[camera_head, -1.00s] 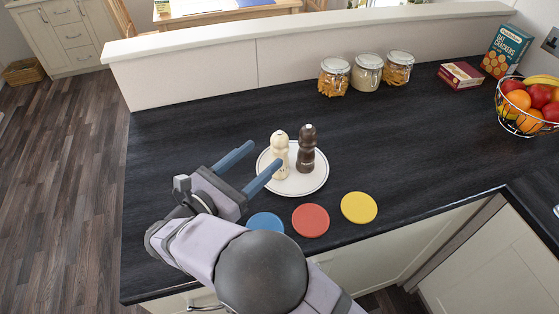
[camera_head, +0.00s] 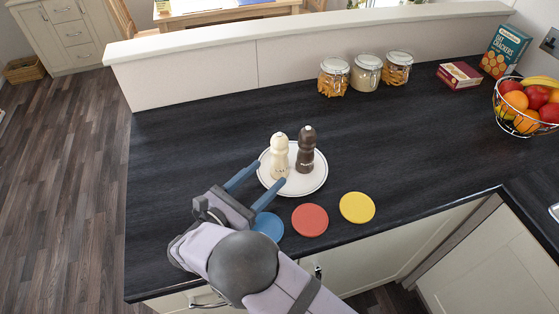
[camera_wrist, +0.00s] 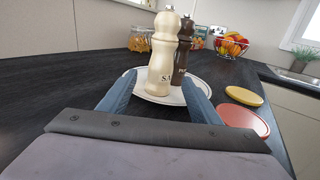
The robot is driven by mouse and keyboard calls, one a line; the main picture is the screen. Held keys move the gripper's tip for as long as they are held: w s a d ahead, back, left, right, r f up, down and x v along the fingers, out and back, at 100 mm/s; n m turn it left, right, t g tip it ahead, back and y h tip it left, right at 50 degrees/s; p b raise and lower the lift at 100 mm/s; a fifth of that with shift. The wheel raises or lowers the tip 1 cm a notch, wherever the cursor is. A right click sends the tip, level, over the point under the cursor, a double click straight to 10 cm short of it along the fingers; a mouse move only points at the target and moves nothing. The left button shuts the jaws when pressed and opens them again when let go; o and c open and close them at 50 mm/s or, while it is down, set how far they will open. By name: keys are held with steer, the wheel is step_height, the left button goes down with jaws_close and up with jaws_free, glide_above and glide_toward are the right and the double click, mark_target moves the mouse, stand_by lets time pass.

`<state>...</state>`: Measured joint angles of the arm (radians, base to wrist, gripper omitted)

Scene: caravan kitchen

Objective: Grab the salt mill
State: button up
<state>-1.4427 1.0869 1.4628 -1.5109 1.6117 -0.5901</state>
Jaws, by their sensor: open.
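The salt mill (camera_head: 279,157) is cream with a rounded top and stands upright on a white plate (camera_head: 310,186). In the wrist view the salt mill (camera_wrist: 163,55) carries dark letters starting "SA" and stands ahead, between the lines of the two fingers. A dark brown mill (camera_head: 306,152) stands upright close to its right on the same plate; in the wrist view it is partly behind the salt mill. My gripper (camera_head: 262,185) is open and empty at the plate's near left edge, with its blue fingers pointing toward the salt mill. The fingertips appear just short of it.
Blue (camera_head: 268,226), red (camera_head: 310,220) and yellow (camera_head: 357,207) discs lie along the counter's front edge. Three glass jars (camera_head: 366,73), a maroon box (camera_head: 459,75), a cracker box (camera_head: 505,51) and a wire fruit bowl (camera_head: 525,108) stand farther back. The counter's left side is clear.

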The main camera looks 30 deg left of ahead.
mark_target(274, 169)
steer(key=w+p, duration=0.1)
steer(key=w, duration=0.1)
steer(key=w+d+p, duration=0.1)
steer(key=w, duration=0.1)
steer(key=shift+w+r, duration=0.1)
steer(key=shift+w, duration=0.25)
steer(key=shift+w+d, duration=0.1)
steer(key=shift+w, duration=0.6)
steer(key=c, duration=1.2)
